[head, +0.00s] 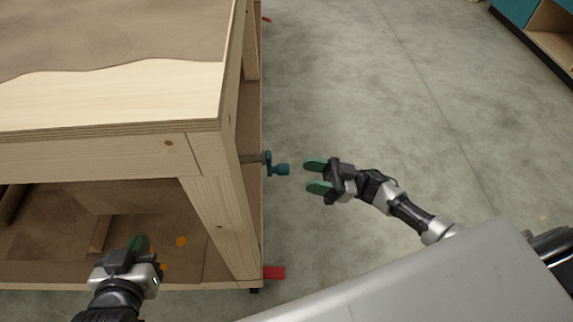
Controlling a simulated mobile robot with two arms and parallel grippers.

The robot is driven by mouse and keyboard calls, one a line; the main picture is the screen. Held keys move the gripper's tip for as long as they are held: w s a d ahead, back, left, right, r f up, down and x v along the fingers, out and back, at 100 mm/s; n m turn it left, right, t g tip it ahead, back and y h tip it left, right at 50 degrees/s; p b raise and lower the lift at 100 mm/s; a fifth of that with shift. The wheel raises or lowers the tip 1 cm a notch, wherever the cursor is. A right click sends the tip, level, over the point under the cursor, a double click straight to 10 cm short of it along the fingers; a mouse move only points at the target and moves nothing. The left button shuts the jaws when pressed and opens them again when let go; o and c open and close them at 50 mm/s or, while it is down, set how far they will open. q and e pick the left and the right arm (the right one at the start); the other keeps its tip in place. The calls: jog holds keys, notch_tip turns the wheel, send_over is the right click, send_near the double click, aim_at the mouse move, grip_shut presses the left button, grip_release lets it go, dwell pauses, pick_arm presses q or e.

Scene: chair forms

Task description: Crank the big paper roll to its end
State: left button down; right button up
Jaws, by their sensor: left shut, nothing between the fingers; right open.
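The teal crank handle (280,169) sticks out on a metal shaft from the right side of the wooden workbench. My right gripper (316,177) is open, its green fingertips pointing left toward the handle, with a small gap between them and it. My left gripper (139,243) is shut and empty in front of the bench's lower shelf at the lower left. Brown paper (120,32) with a wavy edge covers the back part of the bench top. The roll that the crank turns cannot be made out from here.
The wooden bench (110,95) fills the left side, with a thick leg (222,225) near the crank. A red piece (274,272) juts out at the leg's foot. The concrete floor to the right is clear up to a teal cabinet (519,12).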

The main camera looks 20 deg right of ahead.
aim_at(287, 170)
jog(key=x, duration=0.7)
jog(key=shift+d, duration=0.1)
jog(key=c, duration=0.9)
